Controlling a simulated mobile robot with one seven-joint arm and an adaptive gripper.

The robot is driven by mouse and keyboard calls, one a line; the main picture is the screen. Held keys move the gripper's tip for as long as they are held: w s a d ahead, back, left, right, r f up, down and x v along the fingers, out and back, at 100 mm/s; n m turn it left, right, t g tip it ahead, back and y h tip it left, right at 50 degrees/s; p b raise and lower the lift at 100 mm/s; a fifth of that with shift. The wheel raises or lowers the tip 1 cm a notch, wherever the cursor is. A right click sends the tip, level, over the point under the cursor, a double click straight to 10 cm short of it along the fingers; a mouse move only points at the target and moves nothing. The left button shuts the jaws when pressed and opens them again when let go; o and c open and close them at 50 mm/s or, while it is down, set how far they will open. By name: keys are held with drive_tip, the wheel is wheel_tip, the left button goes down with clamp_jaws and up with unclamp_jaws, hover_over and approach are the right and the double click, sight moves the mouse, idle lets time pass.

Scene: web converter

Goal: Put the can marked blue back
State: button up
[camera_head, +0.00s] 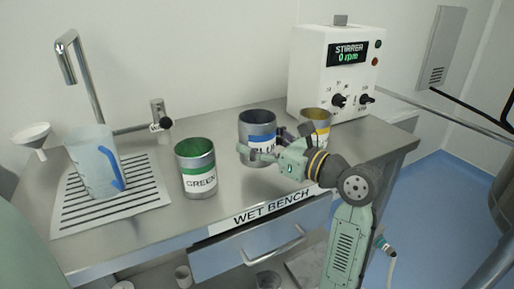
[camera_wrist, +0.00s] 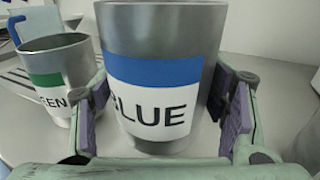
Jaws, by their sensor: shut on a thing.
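The can marked blue (camera_head: 257,127) is a metal can with a blue band and a white label. In the head view it is upright at the middle of the bench, between the green can and the yellow-banded can. My gripper (camera_head: 262,150) is shut around it from the front right. In the wrist view the blue can (camera_wrist: 160,70) fills the middle, with a purple-padded finger of my gripper (camera_wrist: 165,115) on each side. I cannot tell whether its base touches the bench.
The green can (camera_head: 197,170) stands to the left. The yellow-banded can (camera_head: 316,122) is partly hidden behind my gripper. The white stirrer (camera_head: 322,65) is at the back right. A clear jug (camera_head: 92,160) stands on the striped drain area, near a funnel (camera_head: 32,136) and a tap (camera_head: 85,75).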

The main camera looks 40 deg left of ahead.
drive_tip(key=shift+w+a, duration=0.65)
drive_tip(key=shift+a, duration=0.2)
drive_tip(key=shift+w+a+f, duration=0.1)
drive_tip(key=shift+f, duration=1.75)
drive_tip(key=shift+f+p, duration=0.15)
drive_tip(key=shift+p, duration=0.25)
drive_tip(key=o, duration=1.5)
drive_tip(key=shift+d+b, duration=0.3)
drive_tip(key=shift+d, duration=0.1)
drive_tip(key=d+b, duration=0.1)
drive_tip(key=d, duration=1)
drive_tip(key=shift+d+r, duration=0.15)
drive_tip(key=shift+r, duration=0.05)
